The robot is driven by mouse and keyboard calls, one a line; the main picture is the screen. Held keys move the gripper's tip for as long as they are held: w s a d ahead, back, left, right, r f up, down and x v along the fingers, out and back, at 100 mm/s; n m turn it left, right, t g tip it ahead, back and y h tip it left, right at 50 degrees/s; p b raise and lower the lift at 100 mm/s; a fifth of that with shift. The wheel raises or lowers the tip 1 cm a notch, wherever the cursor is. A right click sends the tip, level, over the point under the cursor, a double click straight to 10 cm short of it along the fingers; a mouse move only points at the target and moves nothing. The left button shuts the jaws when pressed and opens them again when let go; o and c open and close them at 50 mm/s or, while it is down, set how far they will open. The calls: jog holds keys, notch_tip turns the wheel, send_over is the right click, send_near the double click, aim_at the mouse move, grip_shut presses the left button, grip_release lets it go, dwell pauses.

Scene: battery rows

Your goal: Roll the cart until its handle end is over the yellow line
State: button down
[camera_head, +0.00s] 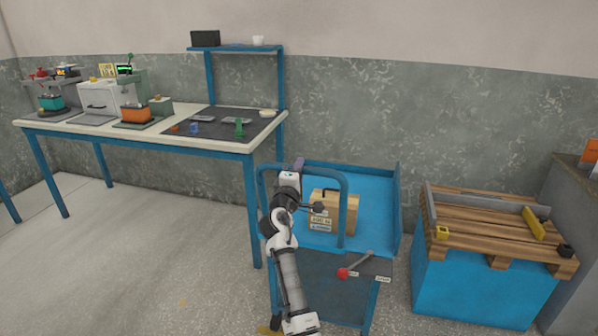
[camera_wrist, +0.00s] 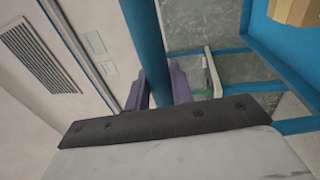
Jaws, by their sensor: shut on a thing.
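The blue cart (camera_head: 381,215) stands in the middle right of the head view, with its hoop handle (camera_head: 322,171) at the near end. My gripper (camera_head: 297,166) is at the handle's upper left part, and my arm hides some of the cart's left side. In the wrist view my gripper's purple fingers (camera_wrist: 163,84) stand on both sides of the blue handle tube (camera_wrist: 141,28), shut on it. A small yellowish patch (camera_head: 266,329) shows on the floor at the bottom edge; I cannot tell whether it is the yellow line.
A cardboard-coloured box (camera_head: 347,212) rides on the cart. A lever with a red knob (camera_head: 343,273) is at its near end. A blue crate with a wooden pallet top (camera_head: 482,283) stands close on the right. A workbench (camera_head: 189,143) stands left. The floor at lower left is clear.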

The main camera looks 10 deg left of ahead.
jog(key=c, duration=1.2)
grip_release()
jog(key=shift+c, duration=0.2)
jog(key=shift+s, duration=0.15)
jog(key=s+f+b, duration=0.1)
jog(key=s+f, duration=0.1)
jog(key=s, duration=1.1)
jog(key=shift+s+a+f+b, duration=0.15)
jog(key=shift+a+f+b, duration=0.05)
jog(key=shift+f+b, duration=0.2)
